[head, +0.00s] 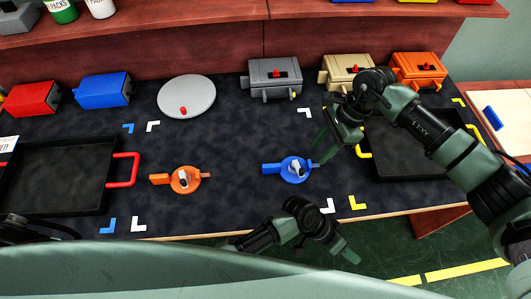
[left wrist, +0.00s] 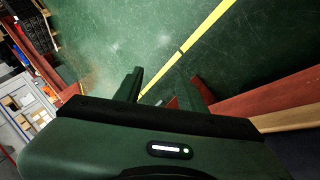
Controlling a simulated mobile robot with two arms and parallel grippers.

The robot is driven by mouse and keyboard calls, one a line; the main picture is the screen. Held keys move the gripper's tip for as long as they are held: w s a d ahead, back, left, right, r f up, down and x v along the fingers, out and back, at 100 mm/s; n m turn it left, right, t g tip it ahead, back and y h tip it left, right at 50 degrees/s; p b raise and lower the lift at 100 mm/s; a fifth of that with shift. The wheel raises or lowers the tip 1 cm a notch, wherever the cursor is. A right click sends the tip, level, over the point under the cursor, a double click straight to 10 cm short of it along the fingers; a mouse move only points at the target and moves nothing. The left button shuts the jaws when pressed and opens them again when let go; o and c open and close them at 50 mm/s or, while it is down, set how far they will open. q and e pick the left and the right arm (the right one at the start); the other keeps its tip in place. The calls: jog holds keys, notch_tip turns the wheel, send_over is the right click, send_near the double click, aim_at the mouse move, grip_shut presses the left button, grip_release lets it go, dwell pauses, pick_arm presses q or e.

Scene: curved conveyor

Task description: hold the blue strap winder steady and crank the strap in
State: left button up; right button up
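The blue strap winder (head: 295,170) lies on the dark mat, its blue handle (head: 272,169) pointing left and a pale crank knob on top. My right gripper (head: 322,150) is just right of and above the winder, fingers pointing down towards it. I cannot tell whether it touches the winder or how far its fingers are apart. My left gripper (head: 347,256) hangs low in front of the table's front edge, away from the winder.
An orange winder (head: 185,180) lies to the left. A black tray with red handles (head: 60,177) is at far left, another with yellow handles (head: 410,150) at right. Coloured boxes and a grey disc (head: 187,97) line the back. The mat between the winders is clear.

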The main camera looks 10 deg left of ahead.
pick_arm(q)
jog(key=w+a+r+m+y, duration=0.1)
jog(key=w+a+r, duration=0.1)
jog(key=w+a+r+m+t+y, duration=0.1)
jog(key=w+a+r+m+y, duration=0.1)
jog(key=w+a+r, duration=0.1)
jog(key=w+a+r+m+t+y, duration=0.1)
jog(key=w+a+r, duration=0.1)
jog(key=w+a, duration=0.1)
jog(key=shift+a+r+m, duration=0.2)
jog(key=shift+r+m, duration=0.1)
jog(key=w+a+y, duration=0.1)
jog(key=a, duration=0.1)
jog(key=w+a+y, duration=0.1)
jog(key=a, duration=0.2)
jog(key=w+a+y, duration=0.1)
jog(key=w+a, duration=0.1)
jog(key=a, duration=0.1)
jog(key=shift+t, duration=0.4)
notch_tip(320, 180, up, 3)
jog(key=m+g+y, duration=0.1)
jog(key=y, duration=0.1)
send_over(265, 165)
jog(key=shift+d+f, duration=0.15)
jog(key=shift+f+m, duration=0.1)
jog(key=shift+m, duration=0.2)
notch_tip(265, 165, down, 7)
jog(key=shift+f, duration=0.15)
grip_shut()
